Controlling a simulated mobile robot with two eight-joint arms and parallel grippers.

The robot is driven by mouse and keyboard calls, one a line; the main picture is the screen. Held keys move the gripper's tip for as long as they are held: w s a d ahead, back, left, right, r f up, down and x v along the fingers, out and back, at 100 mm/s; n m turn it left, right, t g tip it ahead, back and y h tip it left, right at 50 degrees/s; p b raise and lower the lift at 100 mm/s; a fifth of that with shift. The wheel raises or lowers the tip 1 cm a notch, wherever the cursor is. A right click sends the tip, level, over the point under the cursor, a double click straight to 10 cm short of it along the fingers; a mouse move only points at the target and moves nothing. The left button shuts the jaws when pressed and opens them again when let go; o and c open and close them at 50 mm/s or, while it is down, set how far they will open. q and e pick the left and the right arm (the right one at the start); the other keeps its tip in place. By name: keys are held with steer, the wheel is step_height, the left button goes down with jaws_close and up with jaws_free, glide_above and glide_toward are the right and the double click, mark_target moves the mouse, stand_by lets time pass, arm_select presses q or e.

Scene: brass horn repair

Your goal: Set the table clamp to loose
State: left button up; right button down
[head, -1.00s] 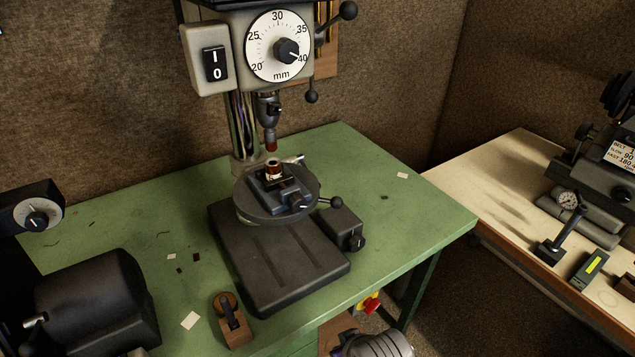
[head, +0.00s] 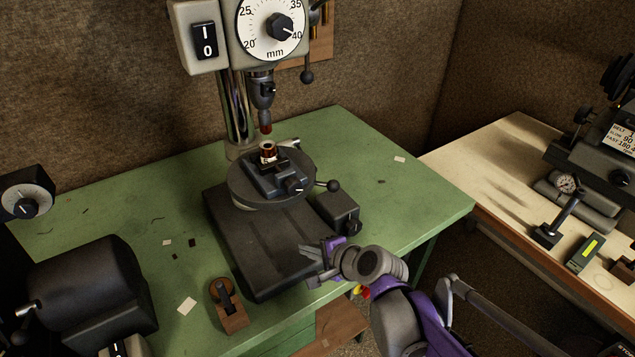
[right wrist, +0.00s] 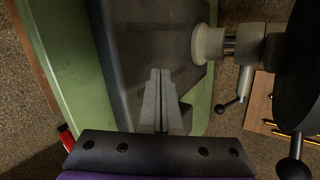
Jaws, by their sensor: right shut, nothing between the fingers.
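The drill press has a round dark table (head: 240,190) on its column. A lever with a black ball knob (head: 333,186) sticks out at the table's right side; I cannot tell for sure that it is the table clamp. In the right wrist view a lever with a black ball knob (right wrist: 221,108) hangs from the pale collar on the column. My right gripper (head: 308,252) is shut and empty, above the front right of the press base, apart from the levers. Its closed fingers (right wrist: 160,72) show in the right wrist view. My left gripper is not in view.
A vise (head: 272,178) with a small copper-coloured part sits on the round table. A black box (head: 338,210) stands beside the base (head: 265,255). A wooden block (head: 230,312) is at the front edge. The green bench (head: 400,190) is mostly clear on the right.

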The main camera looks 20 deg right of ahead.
steer(key=w+d+m+t, duration=0.1)
steer(key=w+d+m, duration=0.1)
steer(key=m, duration=0.1)
steer(key=w+d+r+m+t, duration=0.1)
steer(key=w+d+m, duration=0.1)
steer(key=m, duration=0.1)
steer(key=w+d+r+m+t+h, duration=0.1)
steer(key=w+d+m, duration=0.1)
steer(key=m, duration=0.1)
steer(key=shift+w+d, duration=0.4)
steer(key=w+d+m, duration=0.1)
steer(key=m, duration=0.1)
steer(key=w+d+m+t, duration=0.1)
steer(key=d+m, duration=0.1)
steer(key=d+r+m+t+h, duration=0.1)
steer(key=d+m, duration=0.1)
steer(key=shift+w+d+r+m, duration=0.1)
steer(key=shift+w+d+m, duration=0.1)
steer(key=shift+w+m, duration=0.2)
steer(key=shift+w+a, duration=0.15)
steer(key=shift+w, duration=0.35)
steer(key=d+x, duration=0.1)
steer(key=x, duration=0.8)
steer(key=shift+a, duration=0.4)
steer(key=shift+s, duration=0.1)
steer(key=shift+s+r+g, duration=0.15)
steer(key=shift+r+g, duration=0.05)
steer(key=shift+g, duration=0.1)
